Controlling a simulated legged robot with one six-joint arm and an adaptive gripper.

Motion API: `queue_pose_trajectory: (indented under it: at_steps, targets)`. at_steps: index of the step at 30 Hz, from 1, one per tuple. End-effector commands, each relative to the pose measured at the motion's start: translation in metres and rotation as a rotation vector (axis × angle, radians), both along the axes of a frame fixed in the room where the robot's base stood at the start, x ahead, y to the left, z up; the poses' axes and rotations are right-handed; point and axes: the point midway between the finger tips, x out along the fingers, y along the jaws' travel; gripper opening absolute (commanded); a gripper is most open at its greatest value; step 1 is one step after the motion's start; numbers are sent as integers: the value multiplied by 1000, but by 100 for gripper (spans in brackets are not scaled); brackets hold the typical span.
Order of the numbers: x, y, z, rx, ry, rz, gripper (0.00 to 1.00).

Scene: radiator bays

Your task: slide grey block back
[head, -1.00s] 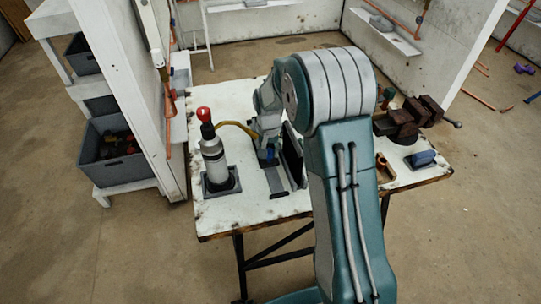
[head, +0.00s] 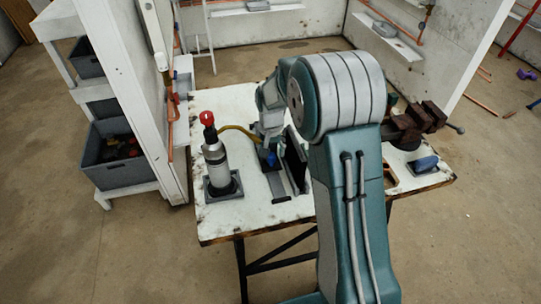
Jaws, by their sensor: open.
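My gripper (head: 269,146) is at the end of my arm over the middle of the white workbench (head: 243,222), pointing down. It is open, but its fingertips are small and partly hidden. A small blue part (head: 271,159) shows at its tip. Just below it in the picture a grey, rail-like piece (head: 283,186) lies on the bench. An upright dark plate (head: 296,157) stands close to its right, partly behind my arm. I cannot clearly pick out a separate grey block, nor tell whether the gripper touches anything.
A grey bottle-like cylinder with a red top (head: 216,163) stands on a dark base to the left, with a yellow hose behind it. A rusty vise (head: 418,122) and a blue block (head: 423,164) are at the right. The bench's front left is clear.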

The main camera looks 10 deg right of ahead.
Motion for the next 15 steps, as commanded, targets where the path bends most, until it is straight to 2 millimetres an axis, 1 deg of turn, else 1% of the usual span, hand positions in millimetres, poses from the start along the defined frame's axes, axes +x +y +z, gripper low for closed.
queue_pose_trajectory:
  at_steps: [1,3,9,12,15]
  targets:
    - [1,0,12,0,-6,0,76]
    - [2,0,28,0,-6,0,76]
    - [1,1,68,-1,-4,1,76]
    - [2,1,82,-1,-2,1,76]
    - [1,1,91,-1,0,1,76]
